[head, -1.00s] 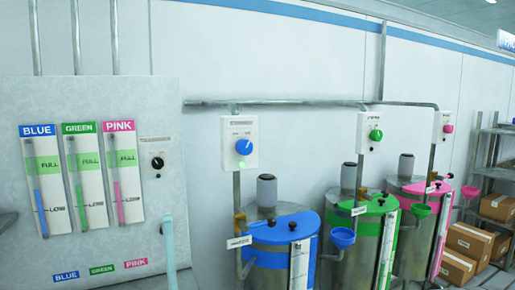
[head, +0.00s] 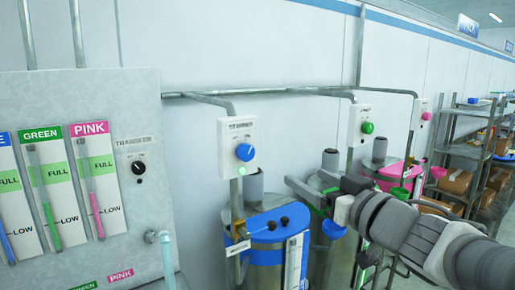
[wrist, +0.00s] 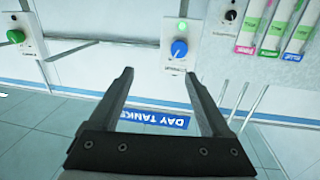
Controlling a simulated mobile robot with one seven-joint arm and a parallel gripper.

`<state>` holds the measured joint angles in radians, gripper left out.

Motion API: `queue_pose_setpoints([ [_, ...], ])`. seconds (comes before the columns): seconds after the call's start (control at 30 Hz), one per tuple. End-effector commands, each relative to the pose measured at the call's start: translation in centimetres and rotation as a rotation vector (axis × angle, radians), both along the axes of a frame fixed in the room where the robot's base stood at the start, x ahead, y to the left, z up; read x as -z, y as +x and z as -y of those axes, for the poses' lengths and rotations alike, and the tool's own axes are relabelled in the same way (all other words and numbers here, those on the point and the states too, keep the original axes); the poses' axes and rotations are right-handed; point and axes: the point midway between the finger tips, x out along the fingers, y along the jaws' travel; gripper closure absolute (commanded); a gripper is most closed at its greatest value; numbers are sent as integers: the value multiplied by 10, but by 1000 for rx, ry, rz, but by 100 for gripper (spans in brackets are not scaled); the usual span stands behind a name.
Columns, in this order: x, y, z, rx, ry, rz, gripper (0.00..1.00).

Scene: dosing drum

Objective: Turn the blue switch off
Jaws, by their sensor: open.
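The blue switch (head: 244,152) is a round blue knob on a white wall plate (head: 231,131) above the blue tank. A green light (head: 241,171) glows below the knob. In the wrist view, which is turned upside down, the blue knob (wrist: 179,49) lies beyond the fingertips, nearer the right one, with the green light (wrist: 182,26) by it. My gripper (wrist: 159,74) is open and empty, apart from the knob. In the head view, my gripper (head: 304,180) is to the right of and below the switch. The knob's exact pointer setting is hard to read.
A green knob (head: 367,127) and a pink knob (head: 426,116) sit on plates further right. A black transfer knob (head: 139,167) is on the gauge panel at left. Pipes (head: 280,91) run along the wall. The blue tank lid (head: 270,231) stands below the switch.

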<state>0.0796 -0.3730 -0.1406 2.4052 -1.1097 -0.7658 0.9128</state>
Motion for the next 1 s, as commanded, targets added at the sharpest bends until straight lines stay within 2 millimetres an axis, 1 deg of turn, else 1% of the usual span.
queue_pose_setpoints([
  [0.1, -4, -5, -14, -89, 23, 0, 18],
  [0.2, -4, -6, -20, -126, 32, -3, 18],
  [0.27, -4, -4, -23, -134, 33, -3, 18],
  [0.37, -3, 5, -30, -137, 34, -4, 18],
  [1.0, -3, 108, -100, -134, 34, -4, 18],
])
